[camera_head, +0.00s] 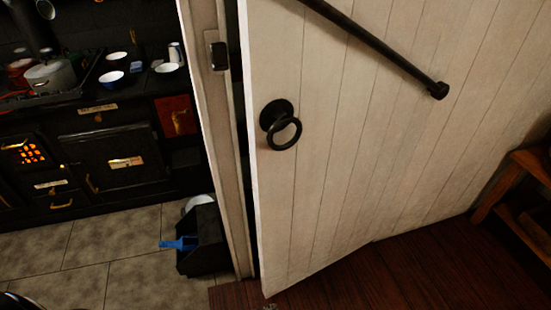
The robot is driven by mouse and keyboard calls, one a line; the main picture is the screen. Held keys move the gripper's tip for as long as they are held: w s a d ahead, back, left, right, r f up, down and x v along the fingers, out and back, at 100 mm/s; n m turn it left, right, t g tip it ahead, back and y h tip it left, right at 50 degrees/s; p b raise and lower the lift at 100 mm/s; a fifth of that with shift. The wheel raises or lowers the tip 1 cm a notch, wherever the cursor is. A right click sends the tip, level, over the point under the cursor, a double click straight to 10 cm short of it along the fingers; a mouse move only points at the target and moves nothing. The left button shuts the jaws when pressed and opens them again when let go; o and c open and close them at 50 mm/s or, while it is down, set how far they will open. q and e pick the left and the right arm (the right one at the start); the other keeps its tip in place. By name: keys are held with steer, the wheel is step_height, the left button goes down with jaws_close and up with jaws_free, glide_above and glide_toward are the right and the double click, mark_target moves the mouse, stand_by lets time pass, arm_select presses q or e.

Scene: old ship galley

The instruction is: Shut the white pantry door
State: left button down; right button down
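The white pantry door (345,160) is made of vertical planks and fills the middle and right of the head view. A black ring handle (284,130) hangs near its left edge. A black diagonal bar (385,55) crosses its upper part. The door's left edge stands beside the pale door frame (211,130), with a dark narrow gap between them. A dark latch plate (218,56) is on the frame. Neither of my grippers can be made out in this view.
Beyond the frame, a black stove (115,160) carries a pot (52,77) and several bowls. A black box (203,240) with a blue object (180,243) stands on the tiles near the frame. A wooden shelf (528,190) is at the right. Dark wooden floor (400,275) lies before the door.

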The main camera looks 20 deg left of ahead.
arm_select(q)
steer(key=w+d+r+m+t, duration=0.1)
steer(key=w+r+t, duration=0.1)
steer(key=w+r, duration=0.35)
steer(key=w+d+r+m+t, duration=0.1)
steer(key=w+r+m, duration=0.1)
steer(key=r, duration=0.6)
steer(key=w+a+r+m+t+y+b, duration=0.1)
steer(key=a+r+m+t, duration=0.15)
steer(key=r, duration=1.25)
steer(key=w+a+r+m+t+y+b, duration=0.15)
steer(key=r+t, duration=0.25)
steer(key=r, duration=1.1)
steer(key=shift+n+h, duration=0.3)
steer(key=shift+h, duration=0.05)
steer(key=w+a+p, duration=0.1)
steer(key=w, duration=0.3)
steer(key=w+a+p, duration=0.1)
steer(key=w, duration=0.3)
steer(key=w+a+p, duration=0.1)
steer(key=w, duration=0.3)
steer(key=shift+w+p, duration=0.15)
steer(key=shift+p, duration=0.25)
